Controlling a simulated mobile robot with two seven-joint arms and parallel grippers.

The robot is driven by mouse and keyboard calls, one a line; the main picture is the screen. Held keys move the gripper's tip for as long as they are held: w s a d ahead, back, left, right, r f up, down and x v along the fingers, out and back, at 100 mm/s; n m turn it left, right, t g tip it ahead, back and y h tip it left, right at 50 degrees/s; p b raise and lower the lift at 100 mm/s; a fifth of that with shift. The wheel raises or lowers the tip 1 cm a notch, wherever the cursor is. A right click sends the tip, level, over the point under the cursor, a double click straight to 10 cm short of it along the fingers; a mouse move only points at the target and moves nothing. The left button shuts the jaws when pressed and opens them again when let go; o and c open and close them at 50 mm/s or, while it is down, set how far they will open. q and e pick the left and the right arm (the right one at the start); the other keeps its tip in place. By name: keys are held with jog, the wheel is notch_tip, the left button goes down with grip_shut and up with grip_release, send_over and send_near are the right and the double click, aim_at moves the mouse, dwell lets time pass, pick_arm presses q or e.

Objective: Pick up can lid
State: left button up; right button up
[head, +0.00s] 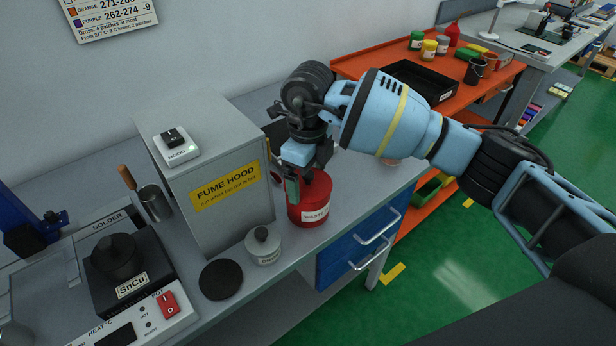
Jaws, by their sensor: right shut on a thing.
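A red can (309,212) with a white waste label stands on the grey bench in front of the cabinet, to the right of the fume hood. My right gripper (303,181) points down at the top of the can, with one greenish fingertip showing at its left side. It is shut on the can lid, which is mostly hidden by the fingers, so I cannot tell whether the lid still touches the can. My left gripper is not in view.
The fume hood (211,165) stands close on the left. A grey knobbed pot (263,246) and a black disc (221,280) lie nearer the front. A solder pot (119,262) stands at lower left. An orange bench (361,66) with a black tray is behind.

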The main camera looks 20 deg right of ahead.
jog(key=shift+r, duration=0.45)
notch_tip(320, 180, up, 2)
jog(key=shift+r, duration=0.25)
jog(key=s+a+r, duration=0.1)
jog(key=s+a, duration=1)
jog(key=shift+s+b, duration=0.2)
jog(key=shift+b, duration=0.2)
